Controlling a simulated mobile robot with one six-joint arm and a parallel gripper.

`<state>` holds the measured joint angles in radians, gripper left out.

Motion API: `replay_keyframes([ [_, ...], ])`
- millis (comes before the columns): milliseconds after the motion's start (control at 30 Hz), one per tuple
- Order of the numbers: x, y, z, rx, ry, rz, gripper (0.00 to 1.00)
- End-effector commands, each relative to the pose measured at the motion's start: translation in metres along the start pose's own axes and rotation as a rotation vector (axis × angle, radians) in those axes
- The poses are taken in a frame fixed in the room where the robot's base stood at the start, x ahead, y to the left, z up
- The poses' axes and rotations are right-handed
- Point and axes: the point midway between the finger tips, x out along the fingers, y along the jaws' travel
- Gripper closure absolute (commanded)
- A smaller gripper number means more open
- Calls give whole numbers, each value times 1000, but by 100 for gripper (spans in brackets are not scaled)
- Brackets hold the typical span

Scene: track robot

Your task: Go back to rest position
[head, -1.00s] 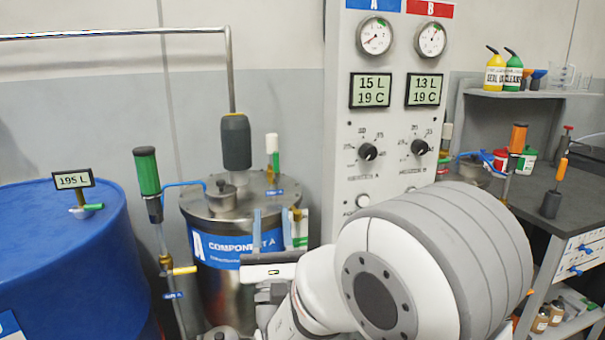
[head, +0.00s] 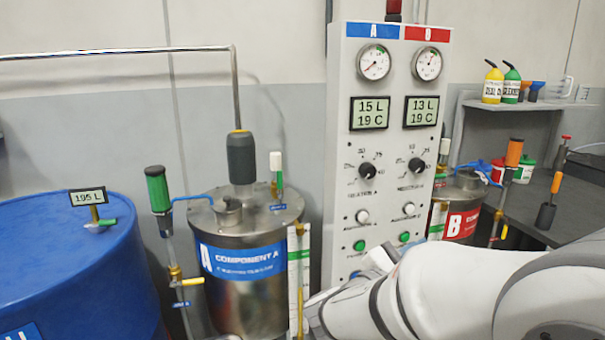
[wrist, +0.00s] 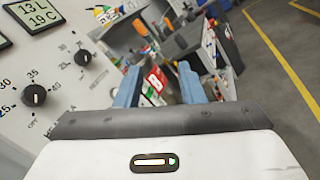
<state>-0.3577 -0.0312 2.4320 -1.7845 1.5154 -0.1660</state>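My gripper (wrist: 160,84) shows in the wrist view as two blue-grey fingers standing apart, with nothing visible between them. In the head view my white arm crosses the lower right, and the fingers cannot be made out there. The arm is in front of the lower part of the control panel (head: 340,220). In the wrist view the panel (wrist: 45,65) fills the left side, with its black knobs close to the gripper.
The component A tank (head: 240,305) stands left of the panel, and a blue drum (head: 75,260) is at far left. The red-labelled B tank (head: 461,222) and a dark workbench (head: 520,205) are at right. Floor with yellow lines (wrist: 280,55) is open at right in the wrist view.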

Motion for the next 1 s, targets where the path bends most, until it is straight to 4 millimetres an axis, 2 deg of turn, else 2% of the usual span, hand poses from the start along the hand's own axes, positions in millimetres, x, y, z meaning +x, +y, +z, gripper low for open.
replay_keyframes([
  [33, 7, -20, 14, 42, 33, -115, 65],
  [167, 5, -76, 23, 176, 136, -418, 65],
  [300, -18, -120, 26, 369, 244, -728, 65],
  [400, -42, -138, 25, 533, 315, -938, 65],
  [533, -78, -141, 23, 778, 403, -1192, 65],
  [700, -115, -120, 24, 1094, 490, -1455, 65],
  [833, -129, -102, 26, 1265, 528, -1577, 65],
  [1000, -137, -90, 27, 1355, 544, -1639, 65],
])
